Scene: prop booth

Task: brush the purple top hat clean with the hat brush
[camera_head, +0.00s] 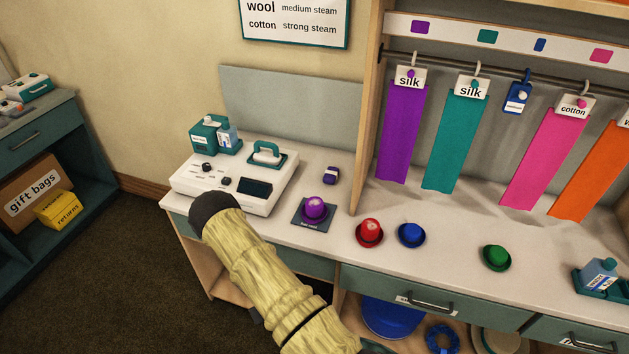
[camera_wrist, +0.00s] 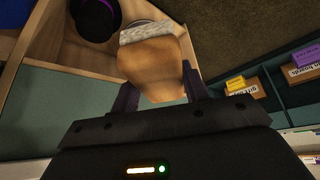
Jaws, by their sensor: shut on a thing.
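The purple top hat (camera_head: 315,206) stands upright on a dark square mat (camera_head: 301,222) on the counter, right of the white steamer unit. Pale marks seem to show on it, too small to be sure. My gripper (camera_wrist: 160,92) is shut on the hat brush (camera_wrist: 152,68), a wooden block with a pale grey bristle strip, seen in the wrist view. In the head view my gripper and the brush are hidden behind my yellow-sleeved arm, which reaches to the counter's front left. The wrist view does not show the purple top hat on its mat.
A red hat (camera_head: 369,232), a blue hat (camera_head: 411,235) and a green hat (camera_head: 496,257) stand along the counter to the right. Coloured cloths hang behind. A black hat (camera_wrist: 95,18) sits in a lower cubby.

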